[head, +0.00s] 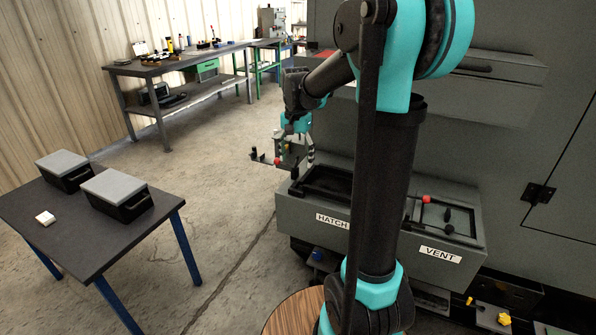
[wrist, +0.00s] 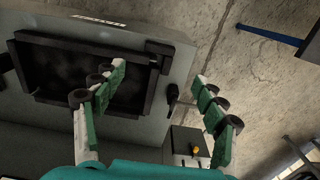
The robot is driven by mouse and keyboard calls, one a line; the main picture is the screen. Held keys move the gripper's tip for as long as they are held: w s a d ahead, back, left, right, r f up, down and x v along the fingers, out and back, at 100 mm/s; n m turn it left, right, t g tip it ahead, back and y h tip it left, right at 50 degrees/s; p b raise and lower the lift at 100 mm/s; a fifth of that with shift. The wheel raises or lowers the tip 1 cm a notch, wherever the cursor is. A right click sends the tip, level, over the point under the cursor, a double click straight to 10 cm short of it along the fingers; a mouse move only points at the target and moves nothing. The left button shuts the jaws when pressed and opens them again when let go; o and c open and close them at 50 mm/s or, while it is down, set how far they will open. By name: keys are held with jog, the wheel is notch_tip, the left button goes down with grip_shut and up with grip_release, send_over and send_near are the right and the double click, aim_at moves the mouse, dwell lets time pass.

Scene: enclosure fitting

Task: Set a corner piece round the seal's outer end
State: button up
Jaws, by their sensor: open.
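The grey enclosure (head: 300,215) has a part labelled HATCH and a part labelled VENT. A black seal-like frame (wrist: 88,38) borders the dark hatch opening in the wrist view. A dark block (wrist: 158,47) sits at one corner of that frame; I cannot tell whether it is a corner piece. My gripper (wrist: 160,74) is open, with one finger over the hatch opening and the other beyond the enclosure's edge. In the head view my gripper (head: 295,155) is at the enclosure's left end, partly blurred against clutter.
A dark knob-like part (wrist: 172,93) is at the enclosure's edge, near a box with a yellow knob (wrist: 195,150). Open floor lies between table and enclosure.

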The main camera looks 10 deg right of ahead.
jog(key=s+d+f+n+t, duration=0.1)
jog(key=s+f+n, duration=0.1)
jog(key=s+f, duration=0.2)
jog(key=s+d+f+n+t, duration=0.1)
jog(key=s+f, duration=0.3)
jog(key=s, duration=0.6)
jog(key=s+d+f+n+t, duration=0.2)
jog(key=s+f+n, duration=0.2)
jog(key=s, duration=0.4)
jog(key=shift+f, duration=0.5)
